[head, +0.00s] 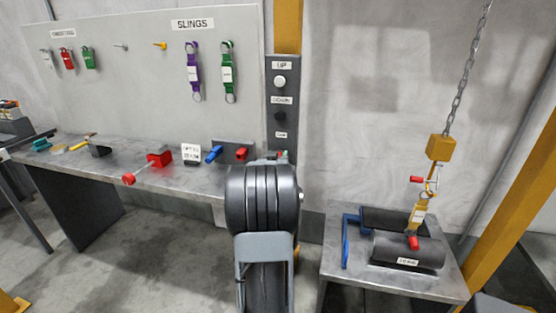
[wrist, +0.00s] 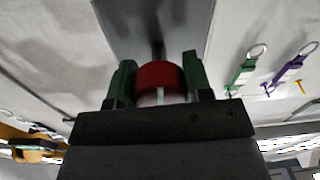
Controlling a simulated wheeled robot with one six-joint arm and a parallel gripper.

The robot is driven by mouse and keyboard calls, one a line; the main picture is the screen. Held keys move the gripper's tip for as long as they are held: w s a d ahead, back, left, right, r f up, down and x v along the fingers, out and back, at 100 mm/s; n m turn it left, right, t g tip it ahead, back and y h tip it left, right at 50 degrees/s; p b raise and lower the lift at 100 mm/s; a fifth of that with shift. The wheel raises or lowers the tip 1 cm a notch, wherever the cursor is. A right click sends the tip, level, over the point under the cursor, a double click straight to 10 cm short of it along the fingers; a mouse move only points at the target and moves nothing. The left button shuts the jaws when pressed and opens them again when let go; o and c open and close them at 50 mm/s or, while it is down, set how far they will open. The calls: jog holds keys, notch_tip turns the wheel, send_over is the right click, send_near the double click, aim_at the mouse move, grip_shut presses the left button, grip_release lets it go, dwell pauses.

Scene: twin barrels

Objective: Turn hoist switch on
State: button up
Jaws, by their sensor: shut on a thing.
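The grey hoist control panel (head: 284,105) hangs on the yellow post, with a label reading UP, a light round button (head: 280,81) and a black round button (head: 280,115). Its lower end is hidden behind my arm. In the wrist view a red round knob (wrist: 160,75) with a white mark sits between the two green fingers of my gripper (wrist: 158,82), in front of the dark grey panel (wrist: 155,25). The gripper is shut on this red knob, which looks like the switch. In the head view my arm hides most of the gripper.
A steel workbench (head: 110,175) on the left holds a red tool (head: 158,159) and other items. Slings hang on the board above. On the right, a low table (head: 340,262) bears dark barrels (head: 408,251) under a hoist chain (head: 465,70) with a yellow block (head: 440,148).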

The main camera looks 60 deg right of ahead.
jog(key=m+b, duration=0.4)
jog(key=b, duration=0.1)
jog(key=shift+f+b, duration=0.35)
jog(key=m+b, duration=0.4)
jog(key=shift+r+m+b, duration=0.1)
jog(key=shift+m+b, duration=0.2)
jog(key=shift+b, duration=0.1)
jog(key=m+b, duration=0.3)
jog(key=m, duration=0.1)
jog(key=shift+m, duration=0.3)
jog(key=shift+r+m+b, duration=0.2)
jog(key=shift+m+b, duration=1.2)
jog(key=shift+m, duration=0.8)
jog(key=shift+h, duration=0.3)
jog(key=o, duration=0.9)
jog(key=p+v, duration=0.1)
jog(key=v, duration=1.2)
jog(key=shift+s+a, duration=0.1)
jog(key=shift+a, duration=0.3)
